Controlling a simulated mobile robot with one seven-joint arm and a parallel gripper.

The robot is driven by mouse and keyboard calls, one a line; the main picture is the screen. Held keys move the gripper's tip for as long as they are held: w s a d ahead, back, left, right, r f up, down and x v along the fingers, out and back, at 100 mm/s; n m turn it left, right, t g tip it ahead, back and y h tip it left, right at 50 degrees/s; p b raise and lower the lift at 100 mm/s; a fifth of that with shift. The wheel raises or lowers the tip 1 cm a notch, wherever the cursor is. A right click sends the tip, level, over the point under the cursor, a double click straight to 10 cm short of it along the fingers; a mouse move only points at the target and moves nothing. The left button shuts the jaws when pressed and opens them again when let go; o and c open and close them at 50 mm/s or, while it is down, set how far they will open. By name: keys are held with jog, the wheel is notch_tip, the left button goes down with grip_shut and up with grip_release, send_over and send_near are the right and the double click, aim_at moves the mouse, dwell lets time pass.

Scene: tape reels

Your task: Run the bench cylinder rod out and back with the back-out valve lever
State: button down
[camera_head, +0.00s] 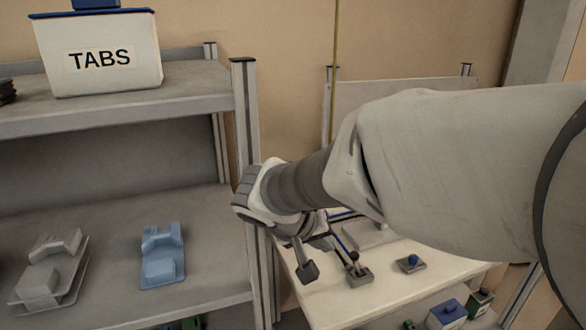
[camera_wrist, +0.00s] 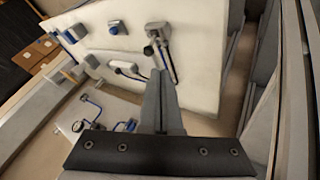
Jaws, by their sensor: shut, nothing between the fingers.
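My gripper (camera_head: 307,270) reaches over the bench's left edge in the head view. Its fingers (camera_wrist: 161,78) are shut and empty in the wrist view. A grey valve block (camera_head: 359,275) with a dark-knobbed lever (camera_head: 353,257) stands on the bench, just right of my gripper and apart from it in the head view. In the wrist view a grey block with a dark lever (camera_wrist: 170,62) lies just beyond the fingertips; I cannot tell whether they touch. A grey block with a blue knob (camera_head: 411,262) sits further right. My arm partly hides the bench fittings behind, so the cylinder rod is not clear.
The pale bench top (camera_head: 330,304) has free room at its front. A grey shelf unit (camera_head: 190,290) stands close on the left, its post (camera_head: 245,120) beside my wrist. It holds a TABS box (camera_head: 100,55) and a blue part (camera_head: 162,258). Blue-topped items (camera_head: 447,312) sit below the bench.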

jog(key=shift+w+f, duration=0.1)
dwell(0.3)
jog(key=b, duration=0.1)
send_near(356, 263)
jog(key=w+f, duration=0.3)
jog(key=f, duration=0.1)
jog(key=shift+w+d+f, duration=0.1)
jog(key=shift+w, duration=0.1)
